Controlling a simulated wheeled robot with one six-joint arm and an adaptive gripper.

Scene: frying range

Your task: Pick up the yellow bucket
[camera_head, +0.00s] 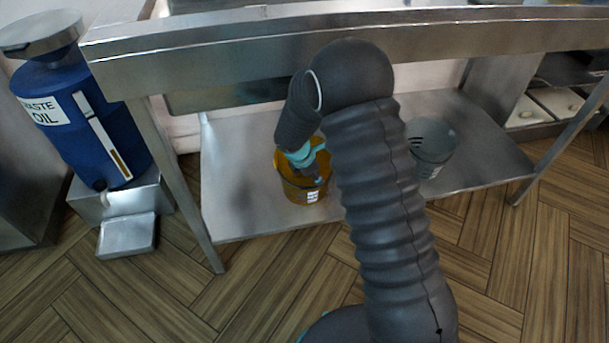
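The yellow bucket (291,187) stands upright on the lower steel shelf, left of the middle of the view, with a small white label on its front. My gripper (316,181) is at the bucket, pointing down over its opening and right side. My arm comes up from the bottom right and hides the bucket's right edge. The fingers are small and dark against the bucket, so I cannot tell whether they are open or shut, or whether they touch it.
A grey translucent bucket (432,150) stands on the same shelf (242,213), right of my arm. The steel table top (200,52) overhangs the shelf. A table leg (181,185) stands at left. A blue waste oil drum (72,125) is farther left. The wooden floor (270,285) in front is clear.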

